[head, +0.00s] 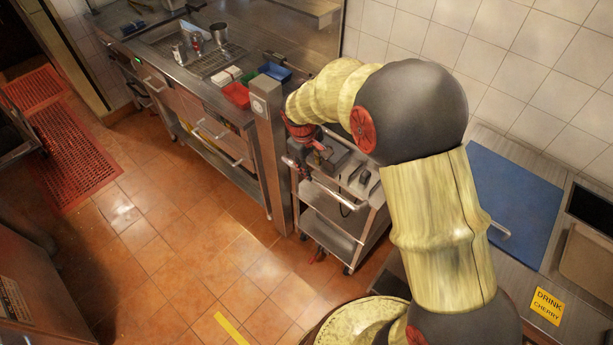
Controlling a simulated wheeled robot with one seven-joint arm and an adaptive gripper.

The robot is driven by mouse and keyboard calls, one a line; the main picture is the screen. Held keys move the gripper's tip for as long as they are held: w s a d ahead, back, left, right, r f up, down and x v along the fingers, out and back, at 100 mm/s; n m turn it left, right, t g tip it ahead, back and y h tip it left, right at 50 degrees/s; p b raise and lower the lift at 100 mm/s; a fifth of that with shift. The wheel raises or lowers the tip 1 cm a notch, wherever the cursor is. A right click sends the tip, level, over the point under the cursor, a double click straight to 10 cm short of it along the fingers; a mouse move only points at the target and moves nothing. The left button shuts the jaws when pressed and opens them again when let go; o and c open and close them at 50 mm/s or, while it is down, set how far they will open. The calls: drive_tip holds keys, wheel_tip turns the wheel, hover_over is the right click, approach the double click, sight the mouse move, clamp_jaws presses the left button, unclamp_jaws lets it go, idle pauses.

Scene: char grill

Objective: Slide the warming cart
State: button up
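The warming cart (331,238) looks to be the small stainless steel cart on casters, right of a metal post in the head view. It has a top surface with dark utensils, a front handle bar and a lower shelf. My gripper (294,160) is at the cart's upper left end, close to the post. It is small and partly covered by my arm, so I cannot tell whether its fingers are open or touching the cart. My arm also hides the cart's back right part.
The metal post (269,155) stands close on the cart's left. A steel counter (165,70) with trays runs beyond it. A counter with a blue board (512,195) is on the right. The tiled floor (190,240) in front is open. A red mat (70,150) lies far left.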

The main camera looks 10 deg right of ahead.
sight(315, 179)
drive_tip(key=f, duration=0.2)
drive_tip(key=d+f, duration=0.1)
drive_tip(key=f, duration=0.2)
drive_tip(key=f+b, duration=0.1)
drive_tip(key=f, duration=0.2)
drive_tip(key=shift+w+d, duration=0.2)
drive_tip(key=shift+w, duration=0.2)
drive_tip(key=shift+r, duration=0.1)
drive_tip(key=shift+c, duration=1.1)
clamp_jaws()
